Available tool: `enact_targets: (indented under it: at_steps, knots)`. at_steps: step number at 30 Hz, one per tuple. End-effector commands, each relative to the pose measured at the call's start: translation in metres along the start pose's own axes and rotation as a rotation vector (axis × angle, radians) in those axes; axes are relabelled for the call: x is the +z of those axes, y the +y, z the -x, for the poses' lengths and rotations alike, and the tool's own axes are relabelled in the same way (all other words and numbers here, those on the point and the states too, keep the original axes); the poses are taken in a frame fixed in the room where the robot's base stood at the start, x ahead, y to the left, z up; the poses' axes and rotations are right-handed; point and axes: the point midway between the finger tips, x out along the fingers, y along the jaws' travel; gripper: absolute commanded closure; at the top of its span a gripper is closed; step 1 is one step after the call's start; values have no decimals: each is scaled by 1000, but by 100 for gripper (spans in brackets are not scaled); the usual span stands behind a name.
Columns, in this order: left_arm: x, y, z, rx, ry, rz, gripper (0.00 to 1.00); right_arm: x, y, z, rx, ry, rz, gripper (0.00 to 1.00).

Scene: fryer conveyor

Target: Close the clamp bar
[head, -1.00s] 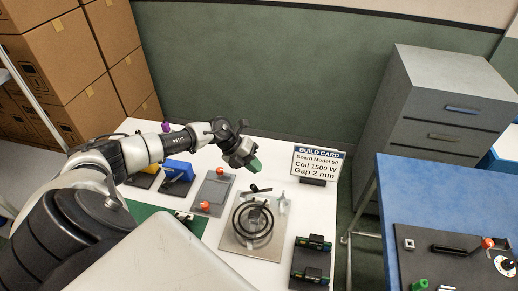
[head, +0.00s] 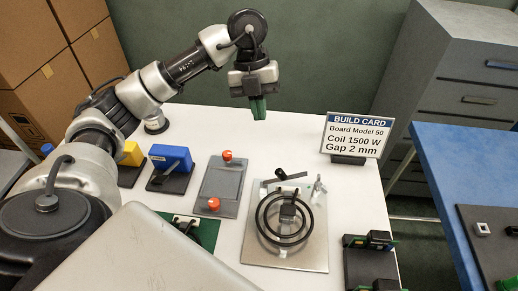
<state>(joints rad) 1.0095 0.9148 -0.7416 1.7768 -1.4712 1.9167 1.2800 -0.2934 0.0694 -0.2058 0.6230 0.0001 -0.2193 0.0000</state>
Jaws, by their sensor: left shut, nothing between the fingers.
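A metal plate (head: 258,250) on the white table bears a black ring-shaped coil (head: 262,228) with a dark block in its middle. A short black bar (head: 288,175), which looks like the clamp bar, stands tilted at the plate's back edge. A small silver latch-like part (head: 318,188) stands to its right. My left gripper (head: 258,114) points down with green fingertips together and nothing held. It is above and behind the plate, apart from the bar. My right gripper is not in view.
A build card (head: 353,136) stands at the back right. Black-and-green parts (head: 368,240) lie at the front right. A blue table (head: 460,160) is at right.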

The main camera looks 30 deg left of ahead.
Motion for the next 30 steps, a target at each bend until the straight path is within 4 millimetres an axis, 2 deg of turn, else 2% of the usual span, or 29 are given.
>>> enact_targets:
  at_steps: [3, 7, 18, 24, 30]
  knots:
    - [-1, 0, -8, 8, 1, 3, 100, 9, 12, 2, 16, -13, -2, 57]
    - [-2, 1, -29, 8, 4, 3, 100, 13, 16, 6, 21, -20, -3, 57]
    - [0, -2, -105, 4, 6, 2, 100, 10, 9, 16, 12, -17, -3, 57]
    - [7, -11, -128, 3, 4, 2, 100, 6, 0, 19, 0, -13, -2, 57]
    - [10, -13, -135, 3, 1, 3, 100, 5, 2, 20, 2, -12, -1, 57]
